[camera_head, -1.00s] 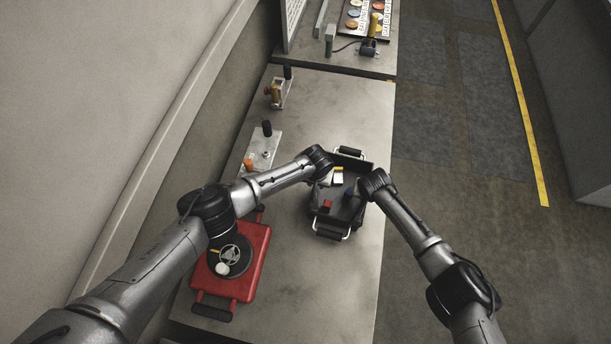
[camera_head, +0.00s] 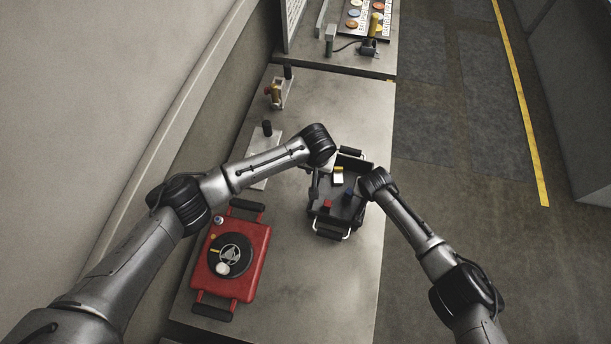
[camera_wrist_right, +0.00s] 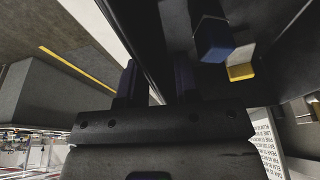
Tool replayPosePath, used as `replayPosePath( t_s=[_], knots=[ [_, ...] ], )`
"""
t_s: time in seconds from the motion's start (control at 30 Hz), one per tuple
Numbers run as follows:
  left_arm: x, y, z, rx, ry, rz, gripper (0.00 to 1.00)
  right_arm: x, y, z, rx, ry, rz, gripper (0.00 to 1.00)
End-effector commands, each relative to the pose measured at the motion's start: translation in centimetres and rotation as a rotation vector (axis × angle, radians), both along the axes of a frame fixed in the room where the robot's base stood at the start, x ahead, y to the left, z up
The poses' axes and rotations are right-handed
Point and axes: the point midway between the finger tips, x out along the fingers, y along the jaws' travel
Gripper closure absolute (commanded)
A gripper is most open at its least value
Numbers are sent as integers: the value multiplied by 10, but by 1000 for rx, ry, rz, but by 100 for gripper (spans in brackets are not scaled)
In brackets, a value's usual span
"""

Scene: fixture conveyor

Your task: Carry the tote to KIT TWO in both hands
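The black tote (camera_head: 326,222) stands on the grey bench, with a handle at its far and near ends. It holds a yellow-and-white piece (camera_head: 338,176), a red block (camera_head: 327,204) and a blue block (camera_head: 348,196). My left gripper (camera_head: 314,186) is at the tote's left wall, mostly hidden under its wrist; its fingers cannot be made out. My right gripper is at the tote's right wall, hidden by its wrist in the head view. In the right wrist view its fingers (camera_wrist_right: 156,82) are apart, the tote's rim seeming to run between them. The blue block (camera_wrist_right: 212,42) shows there.
A red case (camera_head: 240,285) with a black disc lies at the near left of the bench. A plate with a black knob (camera_head: 267,128) and a small fixture (camera_head: 277,95) stand along the left side. The bench beyond the tote is clear. A second station (camera_head: 345,60) lies farther back.

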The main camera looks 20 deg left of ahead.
Motion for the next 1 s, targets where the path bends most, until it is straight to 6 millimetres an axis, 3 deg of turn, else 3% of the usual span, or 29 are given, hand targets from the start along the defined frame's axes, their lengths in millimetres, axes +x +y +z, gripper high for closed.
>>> replayPosePath(
  t_s=[0.6, 0.8, 1.0],
  knots=[
    [0, 0, 0, 0, 0, 0, 70, -24, 0, 86, 1, -2, 0, 70],
    [0, 0, 0, 0, 0, 0, 70, -28, 0, 103, 0, -1, -1, 70],
    [0, 0, 0, 0, 0, 0, 70, -30, 0, 108, 1, -1, -2, 70]
  ],
)
